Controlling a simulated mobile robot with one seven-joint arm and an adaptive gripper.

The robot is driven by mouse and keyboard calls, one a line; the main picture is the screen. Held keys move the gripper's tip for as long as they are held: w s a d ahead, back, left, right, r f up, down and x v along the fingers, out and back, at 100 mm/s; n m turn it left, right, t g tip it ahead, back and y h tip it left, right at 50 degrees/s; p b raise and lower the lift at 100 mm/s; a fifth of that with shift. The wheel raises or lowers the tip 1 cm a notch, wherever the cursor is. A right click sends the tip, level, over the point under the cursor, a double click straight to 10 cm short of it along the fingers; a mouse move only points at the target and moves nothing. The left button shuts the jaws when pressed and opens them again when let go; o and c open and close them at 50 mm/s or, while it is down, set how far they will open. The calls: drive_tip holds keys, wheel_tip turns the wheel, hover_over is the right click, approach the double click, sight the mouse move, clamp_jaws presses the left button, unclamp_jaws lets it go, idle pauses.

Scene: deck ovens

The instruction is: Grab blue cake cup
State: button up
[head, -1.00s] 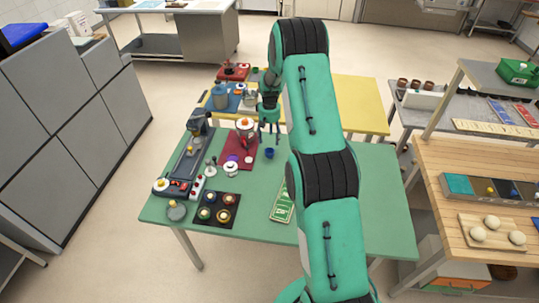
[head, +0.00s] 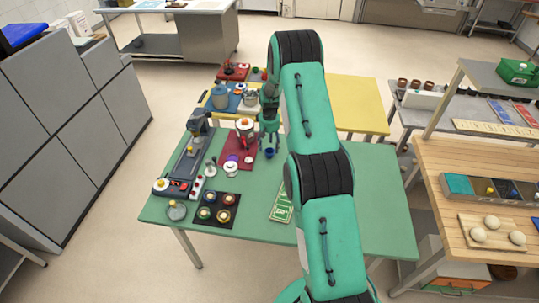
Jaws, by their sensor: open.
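The blue cake cup (head: 270,153) is a small dark blue cup standing on the green table (head: 375,185), just right of the dark red mat. My gripper (head: 269,145) points down right above the cup, with its fingers open at about the cup's rim. In this view the fingers overlap the top of the cup. I cannot tell whether they touch it.
A red and white pot (head: 245,127) stands on the dark red mat (head: 237,152) close to the left of my gripper. A black tray (head: 216,209) with several round items lies nearer, beside a green card (head: 282,207). The table's right part is clear.

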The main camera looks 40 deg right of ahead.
sight(270, 151)
drive_tip(key=shift+f, duration=2.4)
drive_tip(key=c, duration=1)
